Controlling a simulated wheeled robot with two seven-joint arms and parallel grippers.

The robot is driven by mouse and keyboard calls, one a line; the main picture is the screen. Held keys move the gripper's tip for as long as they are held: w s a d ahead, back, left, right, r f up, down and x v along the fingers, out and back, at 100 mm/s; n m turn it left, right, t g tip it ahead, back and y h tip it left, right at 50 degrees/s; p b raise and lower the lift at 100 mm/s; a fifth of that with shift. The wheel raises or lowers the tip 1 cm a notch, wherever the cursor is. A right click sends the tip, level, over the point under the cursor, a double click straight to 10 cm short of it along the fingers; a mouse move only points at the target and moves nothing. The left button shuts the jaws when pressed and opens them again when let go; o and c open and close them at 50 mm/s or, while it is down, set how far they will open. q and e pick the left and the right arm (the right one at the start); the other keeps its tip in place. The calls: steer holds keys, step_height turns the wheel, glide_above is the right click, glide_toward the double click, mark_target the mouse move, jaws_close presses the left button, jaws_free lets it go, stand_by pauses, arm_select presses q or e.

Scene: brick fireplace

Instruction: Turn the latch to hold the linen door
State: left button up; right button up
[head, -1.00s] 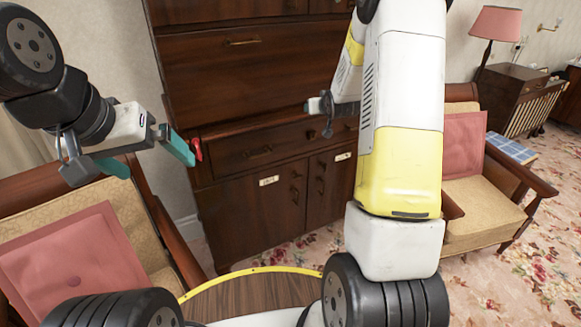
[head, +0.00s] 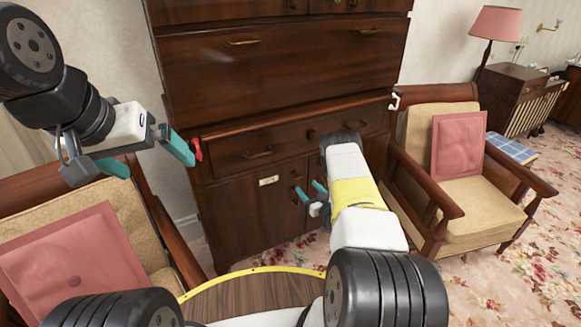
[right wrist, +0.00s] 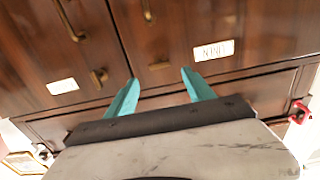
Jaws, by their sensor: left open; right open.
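The dark wood cabinet has two lower doors. The left door (head: 240,205) carries a white label (head: 269,180); in the right wrist view its label (right wrist: 214,50) shows upside down and seems to read LINEN. A small dark latch-like piece (right wrist: 158,65) sits by this door's top edge, and a brass one (right wrist: 98,77) sits on the other door. My right gripper (head: 310,191) is open and empty before the doors, its fingertips on either side of the dark piece in the wrist view; contact cannot be told. My left gripper (head: 160,168) is open and empty at the left.
A red hook (head: 197,149) is on the cabinet's left side and a white hook (head: 395,101) on its right. Armchairs with pink cushions stand left (head: 60,255) and right (head: 458,145). My right arm covers much of the right door. Patterned carpet lies right of the cabinet.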

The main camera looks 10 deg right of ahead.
mark_target(299, 177)
steer(key=x, duration=0.7)
steer(key=shift+w, duration=0.15)
steer(key=shift+c, duration=0.4)
jaws_close()
